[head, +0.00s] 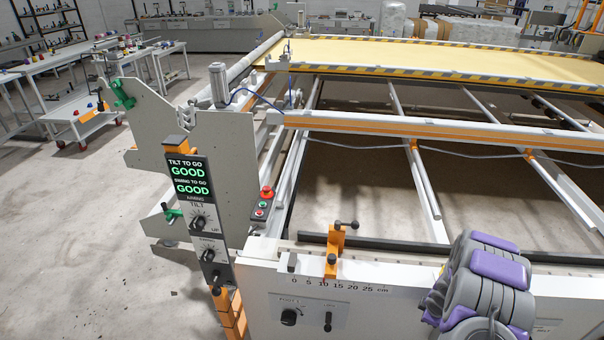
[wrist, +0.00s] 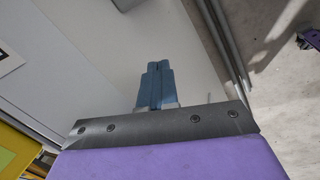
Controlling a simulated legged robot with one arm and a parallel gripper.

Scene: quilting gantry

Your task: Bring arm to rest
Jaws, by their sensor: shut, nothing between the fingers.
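My gripper (wrist: 155,80) shows in the wrist view as two blue-grey fingers pressed together with nothing between them. It points at a pale grey panel, and a dark blue-grey thing sits at the top edge beyond it. In the head view my folded purple and grey arm (head: 485,275) is at the lower right, in front of the gantry's white front panel (head: 385,318). The fingers cannot be made out in the head view.
The control post shows a display (head: 188,178) reading GOOD twice, with knobs below. A red-topped button box (head: 264,202) and an orange clamp (head: 333,250) stand by the scale. Orange-edged rails (head: 400,130) cross the frame. Open floor (head: 90,240) lies at left.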

